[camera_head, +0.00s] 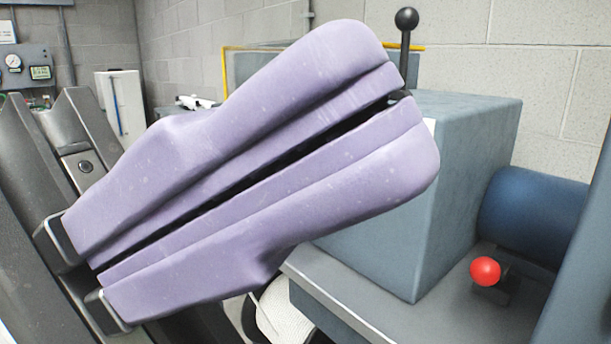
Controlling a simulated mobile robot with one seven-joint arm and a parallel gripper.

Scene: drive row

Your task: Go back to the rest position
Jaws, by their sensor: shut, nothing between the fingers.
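My gripper (402,99) fills the middle of the view. Its two long lilac fingers lie nearly side by side, with only a narrow dark gap between them and nothing held. They point up and to the right. The fingertips appear in front of a grey-blue machine block (468,150) and below a black ball-topped lever (406,20). I cannot tell how far they are from either, or whether they touch. The fingers hide the lever's base and much of the block's left side.
A red ball knob (486,270) stands on a grey base (400,312) at the lower right, before a blue cylinder (535,215). A gauge panel (25,66) and a white cabinet (121,103) are at the back left. A block wall (500,45) closes the back.

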